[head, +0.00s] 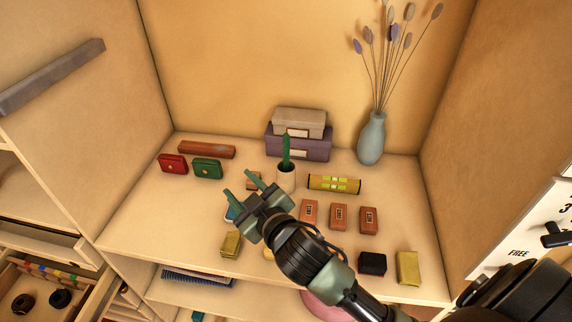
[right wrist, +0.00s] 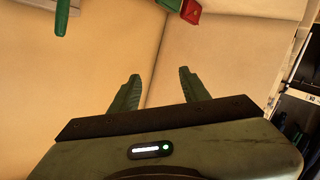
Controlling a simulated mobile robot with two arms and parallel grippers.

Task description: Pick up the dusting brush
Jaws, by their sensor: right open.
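A green rod with a rounded end (right wrist: 62,18), probably the same item, shows at the top left of the right wrist view. My right gripper (head: 240,184) is open and empty, to the left of the cup in the head view and apart from it. Its two spread fingers show in the right wrist view (right wrist: 159,76) with only wall between them. My left gripper is not in view.
Red (head: 173,163) and green (head: 207,168) purses lie left. Stacked boxes (head: 298,143) and a vase (head: 371,140) stand behind. A patterned roll (head: 334,184) and several small brown boxes (head: 339,216) lie right of the cup.

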